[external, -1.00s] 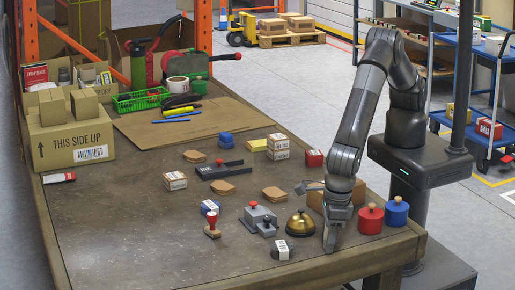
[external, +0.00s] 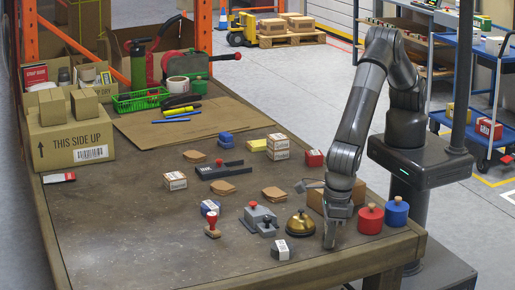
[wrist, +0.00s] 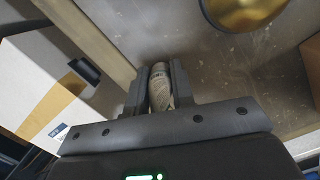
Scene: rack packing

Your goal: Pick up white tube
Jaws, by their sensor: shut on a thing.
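A pale, whitish tube (wrist: 160,88) with printed markings sits between the fingers of my gripper (wrist: 158,78) in the wrist view. Both fingers are closed against its sides. In the external view my gripper (external: 330,236) points down at the front right of the wooden workbench (external: 125,235), close to its surface. The tube cannot be made out there. I cannot tell whether it touches the bench.
A brass bell (external: 300,223) stands just left of my gripper. Red (external: 370,221) and blue (external: 396,212) cylinders stand to the right. The bench's front left is clear.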

